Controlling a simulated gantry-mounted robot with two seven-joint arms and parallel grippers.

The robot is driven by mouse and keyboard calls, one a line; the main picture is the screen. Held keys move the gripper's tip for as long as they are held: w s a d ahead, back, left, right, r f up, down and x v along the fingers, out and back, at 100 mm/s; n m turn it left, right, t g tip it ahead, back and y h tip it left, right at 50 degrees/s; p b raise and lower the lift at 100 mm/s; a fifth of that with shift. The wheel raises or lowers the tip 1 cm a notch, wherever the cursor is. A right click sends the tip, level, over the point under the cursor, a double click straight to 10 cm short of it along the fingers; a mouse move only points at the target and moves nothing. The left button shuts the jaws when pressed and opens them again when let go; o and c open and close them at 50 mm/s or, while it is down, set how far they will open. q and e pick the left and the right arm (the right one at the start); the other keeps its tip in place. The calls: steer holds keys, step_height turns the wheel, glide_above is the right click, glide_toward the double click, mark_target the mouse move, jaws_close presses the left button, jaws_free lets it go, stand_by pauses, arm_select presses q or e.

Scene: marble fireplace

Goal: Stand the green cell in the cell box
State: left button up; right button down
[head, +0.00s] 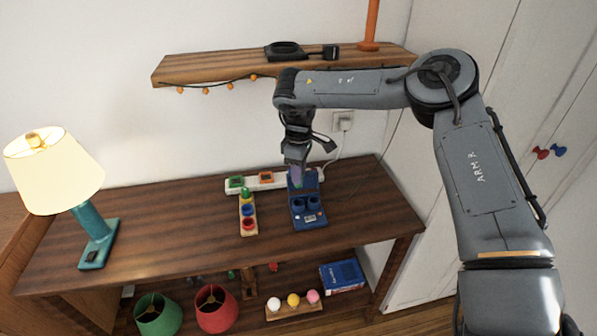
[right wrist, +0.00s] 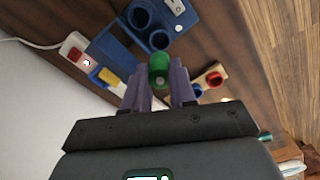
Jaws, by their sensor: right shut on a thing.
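My right gripper (head: 297,172) is above the back part of the blue cell box (head: 309,221) on the table. In the right wrist view its purple fingers (right wrist: 160,88) are shut on the green cell (right wrist: 158,66), whose end sticks out between the tips. In the head view the fingers and arm mostly hide the cell. The cell box also shows in the right wrist view (right wrist: 178,38), with two round dark wells, just beyond the cell. I cannot tell whether the cell touches the box. My left gripper is not in view.
A wooden strip (head: 248,229) with coloured round holders stands left of the box. A white power strip (head: 283,180) lies behind, with green and orange pieces. A lit lamp (head: 92,232) stands at the far left. A wall shelf (head: 215,68) hangs above. The table's middle left is clear.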

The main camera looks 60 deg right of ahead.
mark_target(299, 187)
steer(key=shift+f+b, duration=1.45)
steer(key=shift+f, duration=0.6)
steer(key=shift+f+b, duration=0.45)
steer(key=shift+f, duration=0.4)
steer(key=shift+f, duration=0.15)
steer(key=shift+f+b, duration=0.9)
steer(key=shift+f+b, duration=0.55)
steer(key=shift+f, duration=0.2)
